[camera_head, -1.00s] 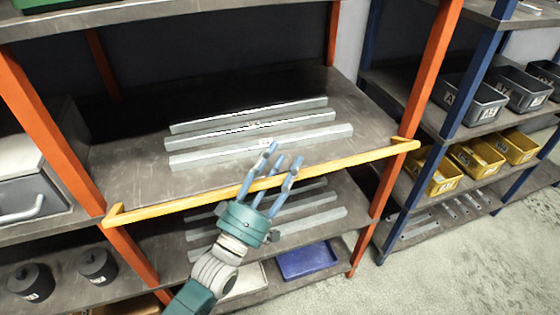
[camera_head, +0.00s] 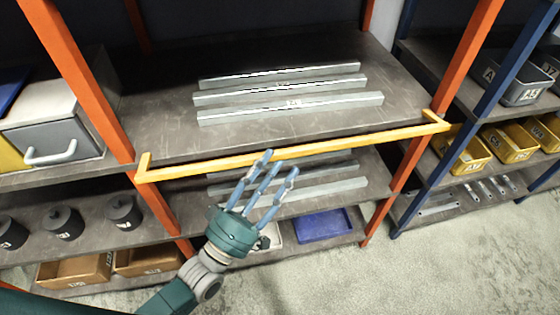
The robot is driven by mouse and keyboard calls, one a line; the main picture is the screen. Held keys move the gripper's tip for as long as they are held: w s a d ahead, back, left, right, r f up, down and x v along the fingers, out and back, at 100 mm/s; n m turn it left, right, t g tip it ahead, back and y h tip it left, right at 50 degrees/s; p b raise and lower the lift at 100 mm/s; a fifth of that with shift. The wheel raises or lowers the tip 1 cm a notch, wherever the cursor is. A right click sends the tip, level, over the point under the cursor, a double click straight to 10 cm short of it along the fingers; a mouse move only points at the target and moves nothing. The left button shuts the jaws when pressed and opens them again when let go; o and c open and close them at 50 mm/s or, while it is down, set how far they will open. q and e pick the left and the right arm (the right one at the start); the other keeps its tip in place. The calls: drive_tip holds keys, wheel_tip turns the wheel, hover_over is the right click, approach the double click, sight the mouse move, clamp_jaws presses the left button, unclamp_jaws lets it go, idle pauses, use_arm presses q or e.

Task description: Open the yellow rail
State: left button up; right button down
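The yellow rail (camera_head: 350,146) runs straight across the front of the middle shelf. Its bent ends meet the two orange posts, so it spans the whole opening. My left gripper (camera_head: 279,163) is in front of the rail, with its blue fingers spread apart and empty. The fingertips overlap the rail's lower edge near its middle in the picture; I cannot tell whether they touch it. My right gripper is out of view.
Several galvanized brackets (camera_head: 290,108) lie on the shelf behind the rail, more on the shelf below. A blue tray (camera_head: 322,226) and cardboard boxes (camera_head: 75,270) sit lower down. A grey metal box (camera_head: 50,115) stands left. The floor (camera_head: 450,260) at the right front is clear.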

use_arm(q)
drive_tip(key=shift+w, duration=0.15)
drive_tip(key=s+a+f+b, duration=0.4)
drive_tip(key=a+f+b, duration=0.1)
drive_tip(key=a+f, duration=0.3)
drive_tip(key=shift+s+f+b, duration=0.3)
drive_tip(key=shift+f+b, duration=0.05)
idle(0.9)
drive_tip(key=shift+d, duration=0.1)
idle(0.5)
